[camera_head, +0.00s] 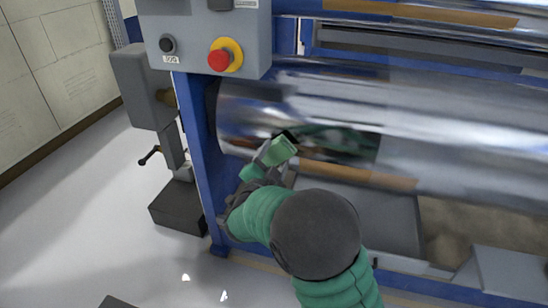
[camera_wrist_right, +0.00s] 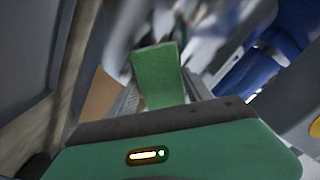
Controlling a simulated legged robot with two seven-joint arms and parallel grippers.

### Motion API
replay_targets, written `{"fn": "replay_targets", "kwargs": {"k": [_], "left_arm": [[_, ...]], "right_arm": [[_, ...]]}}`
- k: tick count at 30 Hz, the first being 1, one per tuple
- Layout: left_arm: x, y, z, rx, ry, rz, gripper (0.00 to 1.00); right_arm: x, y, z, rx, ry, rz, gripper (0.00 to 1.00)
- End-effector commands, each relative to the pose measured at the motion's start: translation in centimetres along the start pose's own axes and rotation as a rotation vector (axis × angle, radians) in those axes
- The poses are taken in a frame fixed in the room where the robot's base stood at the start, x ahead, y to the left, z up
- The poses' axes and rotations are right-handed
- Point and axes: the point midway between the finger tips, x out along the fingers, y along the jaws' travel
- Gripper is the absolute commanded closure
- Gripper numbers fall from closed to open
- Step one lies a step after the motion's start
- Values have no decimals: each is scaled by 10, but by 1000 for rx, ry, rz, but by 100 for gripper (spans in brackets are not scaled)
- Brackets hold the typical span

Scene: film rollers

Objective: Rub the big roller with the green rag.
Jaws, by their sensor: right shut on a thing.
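The big roller (camera_head: 440,125) is a shiny metal cylinder lying across the machine in the head view. It mirrors my green arm. My right gripper (camera_head: 268,157) is shut on the green rag (camera_head: 283,147), a small block-like piece, in front of the lower left part of the roller. The rag is at or very near the roller's surface; I cannot tell whether it touches. In the right wrist view the rag (camera_wrist_right: 158,77) stands out ahead between the fingers, with a blurred surface beyond it. My left gripper is not in view.
The blue machine frame (camera_head: 197,150) stands close left of my right gripper. Above it is a grey control box (camera_head: 191,47) with a red stop button (camera_head: 219,60). A grey panel (camera_head: 362,210) lies below the roller. The floor at left is mostly clear.

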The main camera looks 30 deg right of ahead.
Motion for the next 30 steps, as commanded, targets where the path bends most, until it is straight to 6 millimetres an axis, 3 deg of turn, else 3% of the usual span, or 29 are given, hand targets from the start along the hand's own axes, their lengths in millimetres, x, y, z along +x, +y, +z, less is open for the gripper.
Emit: {"fn": "replay_targets", "kwargs": {"k": [30], "left_arm": [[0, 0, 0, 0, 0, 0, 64]], "right_arm": [[19, 0, 0, 0, 0, 0, 74]]}}
